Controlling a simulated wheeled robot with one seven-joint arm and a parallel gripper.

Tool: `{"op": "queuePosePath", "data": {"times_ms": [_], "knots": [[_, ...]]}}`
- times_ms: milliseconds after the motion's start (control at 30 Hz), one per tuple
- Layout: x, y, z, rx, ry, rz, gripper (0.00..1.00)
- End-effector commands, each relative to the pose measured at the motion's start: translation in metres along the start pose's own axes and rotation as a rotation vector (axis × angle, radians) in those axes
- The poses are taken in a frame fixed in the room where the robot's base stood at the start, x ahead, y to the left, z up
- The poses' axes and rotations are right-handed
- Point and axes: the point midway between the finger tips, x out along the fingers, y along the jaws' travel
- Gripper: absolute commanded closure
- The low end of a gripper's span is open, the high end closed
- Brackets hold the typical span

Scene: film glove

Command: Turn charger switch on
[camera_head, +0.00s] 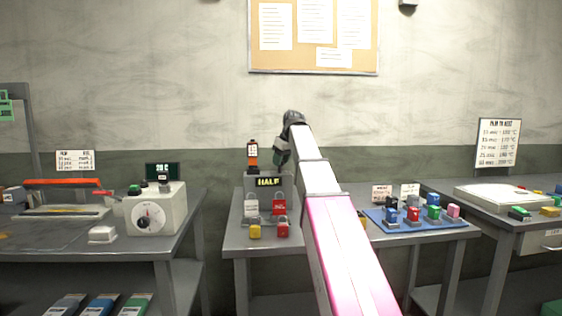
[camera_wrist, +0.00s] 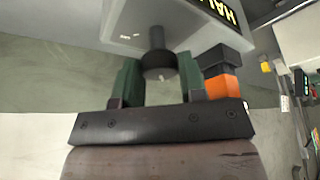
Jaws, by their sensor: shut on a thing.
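The charger, a grey box (camera_head: 266,195) with a black panel reading "HALF" in yellow, stands on the middle table; it also shows in the wrist view (camera_wrist: 150,25). A dark round switch knob (camera_wrist: 157,66) on a short stem sticks out of it. My gripper (camera_wrist: 158,78) has its green fingers on either side of the knob and is shut on it. In the head view my gripper (camera_head: 281,158) is above the right end of the charger, and the knob is hidden there.
A blue mat (camera_head: 397,232) with small coloured pieces is to the right. A dial box (camera_head: 172,212) is on the left table.

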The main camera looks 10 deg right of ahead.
Motion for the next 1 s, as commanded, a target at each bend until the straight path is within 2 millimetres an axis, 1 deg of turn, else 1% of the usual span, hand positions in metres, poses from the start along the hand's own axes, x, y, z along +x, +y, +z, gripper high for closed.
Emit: {"op": "queuePosePath", "data": {"times_ms": [267, 1000], "knots": [[0.0001, -0.0021, 0.0003, 0.159, 0.001, 0.067, 0.86], [0.0009, -0.0047, -0.0023, 0.804, -0.001, 0.334, 0.86]]}}
